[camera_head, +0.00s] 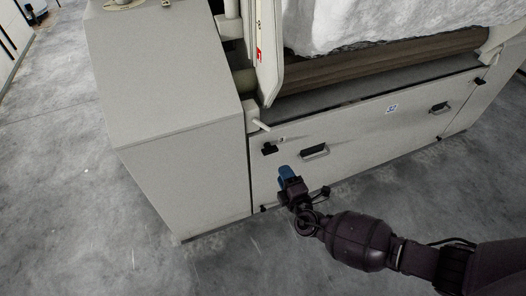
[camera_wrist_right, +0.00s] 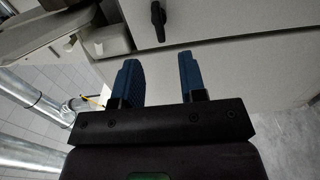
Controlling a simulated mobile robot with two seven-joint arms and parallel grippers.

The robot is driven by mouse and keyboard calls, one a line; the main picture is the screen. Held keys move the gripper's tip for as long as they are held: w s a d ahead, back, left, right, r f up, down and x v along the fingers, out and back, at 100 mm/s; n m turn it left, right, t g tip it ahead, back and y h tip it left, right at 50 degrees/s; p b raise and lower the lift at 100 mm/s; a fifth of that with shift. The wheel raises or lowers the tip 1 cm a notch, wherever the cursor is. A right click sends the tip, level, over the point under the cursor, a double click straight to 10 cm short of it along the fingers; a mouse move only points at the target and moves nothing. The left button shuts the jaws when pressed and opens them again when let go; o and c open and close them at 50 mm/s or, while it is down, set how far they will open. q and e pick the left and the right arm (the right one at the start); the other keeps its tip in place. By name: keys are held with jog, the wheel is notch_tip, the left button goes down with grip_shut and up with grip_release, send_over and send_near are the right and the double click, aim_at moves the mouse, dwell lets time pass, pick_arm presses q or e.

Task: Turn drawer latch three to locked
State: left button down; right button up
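The black drawer latch (camera_head: 269,149) sits on the upper left of the machine's pale front panel (camera_head: 355,135), beside a small dark mark too small to read surely. Its turned position is hard to tell at this size. My right gripper (camera_head: 286,172) is in front of the panel, a little below and right of that latch, apart from it. In the right wrist view, its two blue fingers (camera_wrist_right: 158,66) are spread with nothing between them. A black latch (camera_wrist_right: 158,20) shows beyond the fingertips on the pale panel. My left gripper is not in view.
A black-and-grey handle (camera_head: 314,152) is right of the latch, and another handle (camera_head: 438,108) is farther right. A pale lever (camera_head: 261,125) sticks out above the latch. A large pale cabinet (camera_head: 170,120) stands left. The concrete floor (camera_head: 60,200) is clear.

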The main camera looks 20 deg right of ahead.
aim_at(271, 153)
jog(key=w, duration=0.3)
jog(key=w+b, duration=0.1)
jog(key=w, duration=0.5)
jog(key=shift+w+a, duration=0.25)
jog(key=shift+w, duration=0.15)
jog(key=shift+w+b, duration=0.3)
jog(key=shift+w, duration=0.25)
jog(key=shift+c, duration=0.3)
grip_shut()
